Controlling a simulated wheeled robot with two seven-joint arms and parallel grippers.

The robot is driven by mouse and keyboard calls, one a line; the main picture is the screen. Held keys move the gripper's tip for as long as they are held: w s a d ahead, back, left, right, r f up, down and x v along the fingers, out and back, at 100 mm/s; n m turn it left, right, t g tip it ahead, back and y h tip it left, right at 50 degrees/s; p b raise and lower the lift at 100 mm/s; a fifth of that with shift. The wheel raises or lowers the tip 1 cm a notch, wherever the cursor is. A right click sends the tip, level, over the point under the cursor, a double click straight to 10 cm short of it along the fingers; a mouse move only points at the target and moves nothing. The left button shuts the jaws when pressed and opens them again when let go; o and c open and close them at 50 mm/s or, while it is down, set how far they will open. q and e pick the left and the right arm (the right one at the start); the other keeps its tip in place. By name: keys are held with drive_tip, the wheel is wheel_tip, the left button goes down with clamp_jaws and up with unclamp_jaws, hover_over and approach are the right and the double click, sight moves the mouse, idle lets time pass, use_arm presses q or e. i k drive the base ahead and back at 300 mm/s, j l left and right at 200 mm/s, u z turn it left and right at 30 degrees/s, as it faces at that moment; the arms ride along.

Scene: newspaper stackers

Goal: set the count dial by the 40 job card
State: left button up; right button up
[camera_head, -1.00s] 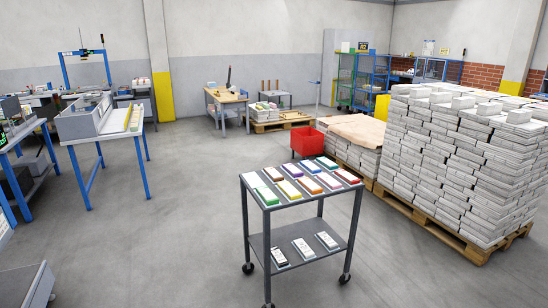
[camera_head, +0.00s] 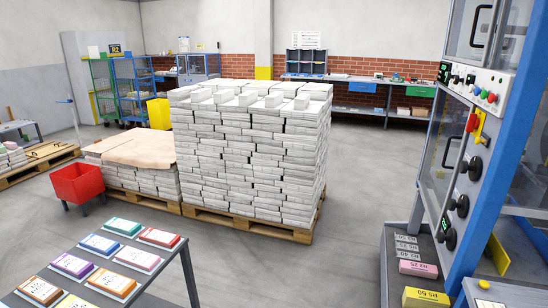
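A machine with a blue frame stands at the right edge. Its grey side column carries several black dials, an upper one (camera_head: 473,168), a middle one (camera_head: 460,206) and a lower one (camera_head: 447,237). I cannot tell which is the count dial or read its setting. Coloured cards lie on a grey cart at the lower left, among them a teal card (camera_head: 123,226), a red card (camera_head: 160,237) and a blue card (camera_head: 99,244). No 40 can be read on any of them. Neither gripper is in view.
A pallet of stacked paper bundles (camera_head: 250,155) fills the middle. A red bin (camera_head: 78,183) stands left of it. Yellow (camera_head: 426,298) and pink (camera_head: 418,269) labelled blocks lie low beside the machine. Free floor (camera_head: 345,215) lies between the pallet and the machine.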

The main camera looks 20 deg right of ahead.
sight(449, 76)
drive_tip(key=i+l+z, duration=0.15)
drive_tip(key=z, duration=0.25)
drive_tip(key=i+l+z, duration=0.1)
drive_tip(key=i+z, duration=0.5)
drive_tip(key=z, duration=0.2)
drive_tip(key=i+z, duration=0.25)
drive_tip(key=z, duration=0.15)
